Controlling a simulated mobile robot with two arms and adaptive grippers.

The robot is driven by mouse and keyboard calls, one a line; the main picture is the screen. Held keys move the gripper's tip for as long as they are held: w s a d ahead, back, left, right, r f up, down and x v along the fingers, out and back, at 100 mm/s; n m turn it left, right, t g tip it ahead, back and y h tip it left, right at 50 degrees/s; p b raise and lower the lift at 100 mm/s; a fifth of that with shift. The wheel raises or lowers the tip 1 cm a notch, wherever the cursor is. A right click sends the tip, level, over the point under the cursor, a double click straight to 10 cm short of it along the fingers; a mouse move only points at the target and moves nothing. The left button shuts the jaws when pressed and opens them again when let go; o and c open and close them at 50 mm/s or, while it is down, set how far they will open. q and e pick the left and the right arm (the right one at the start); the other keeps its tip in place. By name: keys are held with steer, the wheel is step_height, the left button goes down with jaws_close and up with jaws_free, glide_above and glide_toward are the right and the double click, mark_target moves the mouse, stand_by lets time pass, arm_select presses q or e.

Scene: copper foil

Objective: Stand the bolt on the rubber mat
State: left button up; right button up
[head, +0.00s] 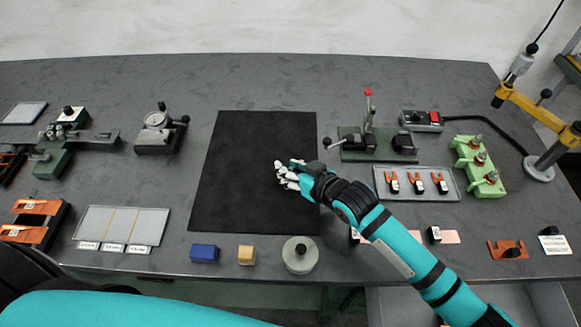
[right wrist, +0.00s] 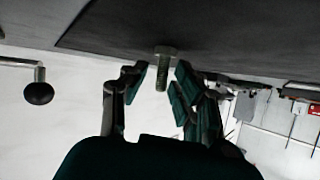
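The black rubber mat (head: 240,150) lies flat in the middle of the table. My right gripper (head: 281,175) is low over the right half of the mat. In the right wrist view, which looks upside down, the bolt (right wrist: 162,72) is between the spread fingers of my right gripper (right wrist: 160,82). Its head is against the dark mat (right wrist: 120,30) and its shank points away from it, so it appears upright on its head. Gaps show between the bolt and the fingers. I cannot make out the bolt in the head view. My left gripper is out of view.
A green lever fixture (head: 375,145) and a grey tray (head: 415,183) with orange clips stand right of the mat. A dial gauge (head: 158,125) stands left. A blue block (head: 204,253), a tan block (head: 246,255) and a round weight (head: 300,257) lie in front.

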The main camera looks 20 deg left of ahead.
steer(key=shift+r, duration=0.1)
steer(key=shift+s+d+r, duration=0.1)
steer(key=shift+d+r, duration=0.05)
steer(key=shift+d, duration=0.05)
steer(key=v, duration=1.1)
steer(key=shift+s+d+r, duration=0.1)
steer(key=shift+d, duration=0.15)
